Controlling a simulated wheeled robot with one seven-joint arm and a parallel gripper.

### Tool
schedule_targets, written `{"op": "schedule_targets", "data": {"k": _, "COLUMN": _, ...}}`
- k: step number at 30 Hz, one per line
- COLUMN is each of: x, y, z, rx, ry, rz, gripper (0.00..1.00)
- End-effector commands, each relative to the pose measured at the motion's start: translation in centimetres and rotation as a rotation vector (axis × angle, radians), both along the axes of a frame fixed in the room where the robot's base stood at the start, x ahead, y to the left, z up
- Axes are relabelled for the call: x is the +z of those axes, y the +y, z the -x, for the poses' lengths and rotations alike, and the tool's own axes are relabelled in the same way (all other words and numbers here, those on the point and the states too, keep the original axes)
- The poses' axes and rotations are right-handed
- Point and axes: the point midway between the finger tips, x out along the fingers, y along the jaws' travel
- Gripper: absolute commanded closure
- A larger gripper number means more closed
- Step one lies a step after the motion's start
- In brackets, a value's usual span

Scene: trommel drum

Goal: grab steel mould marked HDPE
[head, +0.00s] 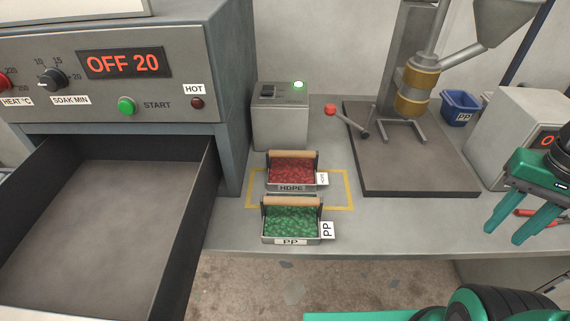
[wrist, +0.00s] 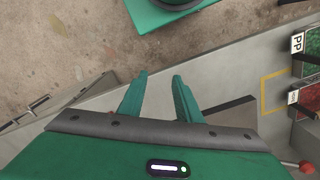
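The steel mould marked HDPE (head: 291,187) stands on the bench inside a yellow outline, filled with red granules, with a wooden bar handle across its top. The PP mould (head: 290,240), filled with green granules, stands just in front of it. My gripper (head: 528,228) is open and empty at the far right, well away from both moulds. In the wrist view, my gripper's two fingers (wrist: 160,82) are apart with nothing between them. That view shows the HDPE mould (wrist: 306,97) and PP mould (wrist: 311,45) partly at its right edge.
The oven (head: 110,75) has an open drawer (head: 110,215) at the left. A grey box with a green light (head: 280,122) stands behind the moulds. A press with a red-knobbed lever (head: 331,109) and a blue PP bin (head: 461,106) are to the right.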

Motion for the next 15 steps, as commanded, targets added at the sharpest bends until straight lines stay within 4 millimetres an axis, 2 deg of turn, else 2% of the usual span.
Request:
{"op": "schedule_targets", "data": {"k": 6, "x": 0.0, "y": 0.0, "z": 0.0, "rx": -0.001, "ry": 0.000, "rz": 0.000, "gripper": 0.69}}
{"op": "schedule_targets", "data": {"k": 8, "x": 0.0, "y": 0.0, "z": 0.0, "rx": 0.000, "ry": 0.000, "rz": 0.000, "gripper": 0.60}}
{"op": "schedule_targets", "data": {"k": 11, "x": 0.4, "y": 0.2, "z": 0.7, "rx": 0.035, "ry": -0.018, "rz": -0.004, "gripper": 0.60}}
{"op": "schedule_targets", "data": {"k": 13, "x": 0.2, "y": 0.5, "z": -0.4, "rx": 0.107, "ry": -0.025, "rz": -0.013, "gripper": 0.60}}
{"op": "schedule_targets", "data": {"k": 15, "x": -0.2, "y": 1.2, "z": -2.3, "rx": 0.227, "ry": -0.039, "rz": -0.031, "gripper": 0.60}}
